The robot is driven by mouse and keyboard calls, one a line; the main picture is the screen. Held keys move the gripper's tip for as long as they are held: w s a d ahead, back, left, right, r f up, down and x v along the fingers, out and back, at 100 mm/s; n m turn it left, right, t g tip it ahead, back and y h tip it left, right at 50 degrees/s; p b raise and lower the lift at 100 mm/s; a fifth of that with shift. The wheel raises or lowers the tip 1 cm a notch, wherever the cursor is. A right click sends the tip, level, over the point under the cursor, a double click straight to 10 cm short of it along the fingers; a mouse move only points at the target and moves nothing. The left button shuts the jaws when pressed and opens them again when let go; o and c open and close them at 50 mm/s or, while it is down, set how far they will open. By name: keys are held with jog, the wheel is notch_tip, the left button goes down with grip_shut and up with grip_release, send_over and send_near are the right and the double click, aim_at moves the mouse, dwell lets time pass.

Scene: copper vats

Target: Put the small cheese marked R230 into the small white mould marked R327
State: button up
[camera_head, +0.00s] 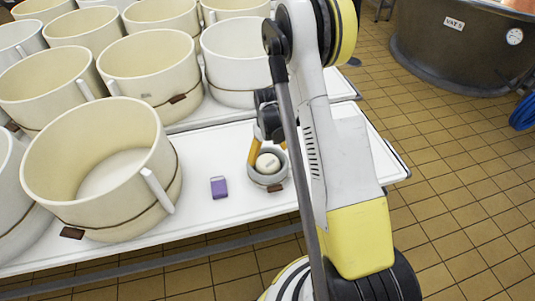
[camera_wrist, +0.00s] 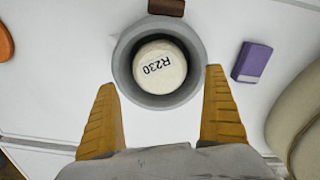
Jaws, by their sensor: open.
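The small cheese (camera_head: 268,162) is round and cream-white. In the wrist view its top (camera_wrist: 160,68) reads R230, and it sits inside a small pale grey-white mould (camera_head: 267,180), with the mould's rim (camera_wrist: 121,68) around it. The mould stands upright on the white table; its brown tag (camera_wrist: 166,7) is not readable, so I cannot confirm R327. My gripper (camera_head: 267,156) is open above the mould. In the wrist view its orange fingers (camera_wrist: 159,77) are spread to either side of the cheese's near edge, clear of the cheese. How deep the cheese sits is hard to tell.
A purple block (camera_head: 219,187) lies on the table (camera_head: 225,215) left of the mould and also shows in the wrist view (camera_wrist: 251,62). A large cream mould (camera_head: 100,175) stands further left, with several more behind. Part of an orange thing (camera_wrist: 5,43) shows at the wrist view's left edge.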

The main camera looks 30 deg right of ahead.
notch_tip(320, 180, up, 12)
jog(key=s+a+r+t, duration=0.2)
jog(key=s+a+r, duration=0.15)
jog(key=r, duration=0.45)
jog(key=s+a+r+t, duration=0.1)
jog(key=s+a+r, duration=0.2)
jog(key=a+r, duration=0.3)
jog(key=s+a+r+t, duration=0.2)
jog(key=s+a, duration=0.1)
jog(key=s, duration=0.2)
jog(key=s+a+r+t, duration=0.2)
jog(key=s+a+r, duration=0.1)
jog(key=s, duration=0.3)
jog(key=shift+s, duration=0.25)
